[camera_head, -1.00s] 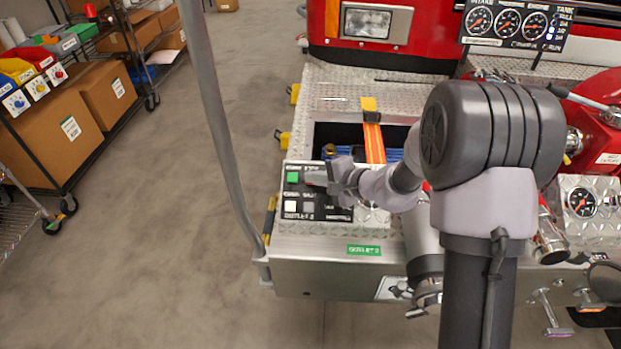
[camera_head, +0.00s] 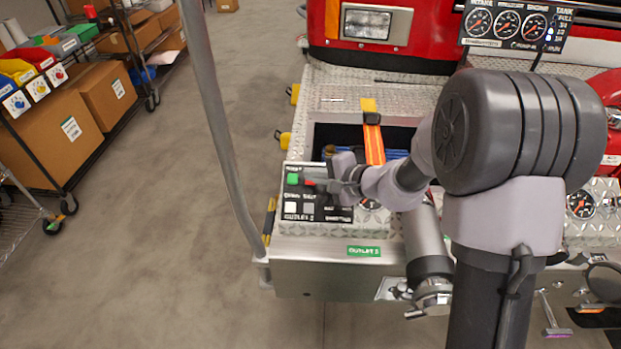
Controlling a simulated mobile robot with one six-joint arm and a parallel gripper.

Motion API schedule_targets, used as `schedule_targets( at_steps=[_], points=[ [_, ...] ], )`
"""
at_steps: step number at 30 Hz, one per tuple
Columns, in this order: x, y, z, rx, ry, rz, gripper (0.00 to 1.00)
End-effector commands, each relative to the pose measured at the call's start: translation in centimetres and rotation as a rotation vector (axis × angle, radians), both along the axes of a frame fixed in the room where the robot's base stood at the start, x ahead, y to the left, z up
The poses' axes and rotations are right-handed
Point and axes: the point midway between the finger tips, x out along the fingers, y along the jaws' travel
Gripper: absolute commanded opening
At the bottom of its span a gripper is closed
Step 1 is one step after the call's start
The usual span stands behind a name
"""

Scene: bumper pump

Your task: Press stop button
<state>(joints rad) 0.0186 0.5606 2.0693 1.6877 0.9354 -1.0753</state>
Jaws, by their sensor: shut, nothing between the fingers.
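The black button panel (camera_head: 320,210) sits on the left part of the bumper. It has a green button (camera_head: 292,179) at its upper left, with a white button (camera_head: 290,208) and a grey button (camera_head: 308,208) below. A small red button (camera_head: 309,182) shows just right of the green one, partly covered by my fingertips. I take it for the stop button, but its label is not readable. My gripper (camera_head: 318,185) is shut and empty, reaching in from the right, its tip at or just over the red button. I cannot tell whether they touch.
A grey upright pole (camera_head: 216,130) stands left of the panel. An open bin with an orange strap (camera_head: 374,143) lies behind my gripper. Pressure gauges (camera_head: 507,24) and red truck bodywork are at the back right. Shelving with boxes (camera_head: 52,128) is far left; the floor between is clear.

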Motion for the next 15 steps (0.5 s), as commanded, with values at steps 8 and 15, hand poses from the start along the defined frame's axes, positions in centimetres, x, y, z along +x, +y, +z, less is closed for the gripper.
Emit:
schedule_targets(
  at_steps=[8,15],
  points=[
    [-1.3,0.1,2.4,0.0,-0.001,0.0,0.0],
    [-1.6,0.1,2.6,0.0,0.0,0.0,0.0]
  ],
)
